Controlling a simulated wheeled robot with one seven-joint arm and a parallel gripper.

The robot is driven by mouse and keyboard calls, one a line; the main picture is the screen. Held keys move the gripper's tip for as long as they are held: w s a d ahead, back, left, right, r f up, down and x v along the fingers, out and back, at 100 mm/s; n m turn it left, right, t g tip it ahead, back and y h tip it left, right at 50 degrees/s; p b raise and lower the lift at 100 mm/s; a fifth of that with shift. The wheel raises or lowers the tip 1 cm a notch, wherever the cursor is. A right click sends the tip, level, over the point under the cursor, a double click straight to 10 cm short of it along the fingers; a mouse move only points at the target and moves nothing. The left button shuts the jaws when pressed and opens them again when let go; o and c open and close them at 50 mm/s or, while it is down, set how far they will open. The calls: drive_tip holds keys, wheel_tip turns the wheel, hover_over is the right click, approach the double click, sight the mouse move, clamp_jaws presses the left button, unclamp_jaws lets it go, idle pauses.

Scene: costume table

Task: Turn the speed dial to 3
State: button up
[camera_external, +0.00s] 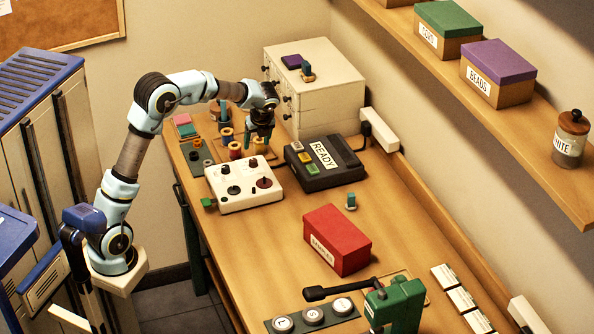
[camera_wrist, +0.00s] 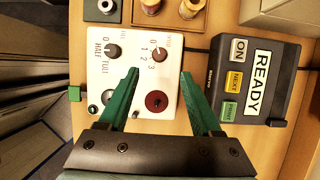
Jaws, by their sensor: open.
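The white control box (camera_external: 243,201) stands on the table; it also fills the middle of the wrist view (camera_wrist: 130,75). The dial with numbers up to 3 around it (camera_wrist: 158,54) is a dark knob on the box's far right part; it shows in the external view too (camera_external: 253,163). I cannot tell surely which number it points at. A second dial marked HALF and FULL (camera_wrist: 113,51) is left of it. My gripper (camera_wrist: 160,72) is open and empty, its green fingers spread either side below the numbered dial in the picture. In the external view my gripper (camera_external: 260,138) hangs above the box's far side.
A dark red disc (camera_wrist: 156,102) and a black round part sit on the box's near half. A black READY console (camera_external: 325,165) with coloured buttons stands close on the right. Spools in a wooden tray (camera_wrist: 168,20) lie beyond the box. A red box (camera_external: 337,240) is nearer.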

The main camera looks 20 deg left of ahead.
sight(253, 160)
drive_tip(key=p+x, duration=0.1)
drive_tip(key=x, duration=0.8)
drive_tip(key=shift+w+a+f, duration=0.1)
drive_tip(key=shift+a+f, duration=0.05)
drive_tip(key=shift+f, duration=0.25)
drive_tip(key=shift+c, duration=0.4)
clamp_jaws()
